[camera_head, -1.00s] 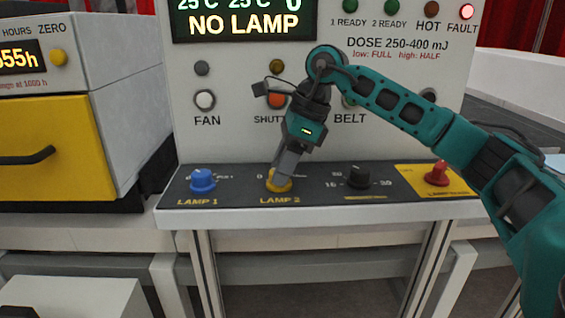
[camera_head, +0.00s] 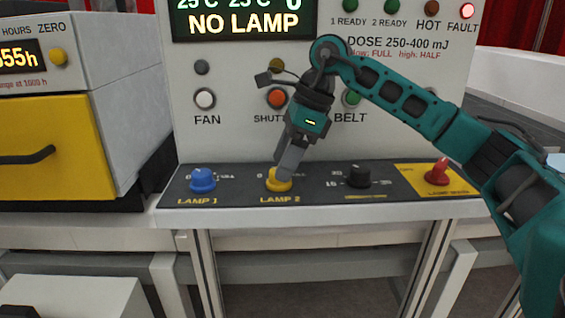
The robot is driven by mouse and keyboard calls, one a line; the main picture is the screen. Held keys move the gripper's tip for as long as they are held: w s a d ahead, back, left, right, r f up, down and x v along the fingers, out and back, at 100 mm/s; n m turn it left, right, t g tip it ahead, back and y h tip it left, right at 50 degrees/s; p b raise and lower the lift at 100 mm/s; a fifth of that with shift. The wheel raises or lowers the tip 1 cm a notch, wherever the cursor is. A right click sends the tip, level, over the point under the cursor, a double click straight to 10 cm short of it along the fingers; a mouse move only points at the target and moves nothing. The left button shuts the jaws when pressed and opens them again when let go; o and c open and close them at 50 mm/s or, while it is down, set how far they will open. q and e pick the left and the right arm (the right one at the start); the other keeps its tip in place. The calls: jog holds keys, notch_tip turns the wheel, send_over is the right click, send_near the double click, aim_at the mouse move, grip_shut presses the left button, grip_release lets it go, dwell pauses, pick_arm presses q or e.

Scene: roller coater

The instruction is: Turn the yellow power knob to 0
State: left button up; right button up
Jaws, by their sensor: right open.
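The yellow knob (camera_head: 278,181) sits on the dark sloped control panel above the label LAMP 2, with a 0 mark at its upper left. My right gripper (camera_head: 286,172) points down at it from above, its fingertips just over the knob's upper right side. The fingers overlap in this view, so their gap is hidden, and I cannot tell whether they touch the knob. The fingers cover part of the knob and its scale. My left gripper is not in view.
A blue LAMP 1 knob (camera_head: 203,180) is to the left, a black knob (camera_head: 357,175) to the right, and a red knob (camera_head: 438,172) on a yellow patch farther right. Buttons and a display reading NO LAMP (camera_head: 244,22) are on the upright face behind. A yellow-fronted unit (camera_head: 50,125) stands left.

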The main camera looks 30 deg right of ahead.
jog(key=p+v, duration=0.1)
jog(key=v, duration=1)
jog(key=shift+r, duration=0.2)
jog(key=shift+s, duration=0.1)
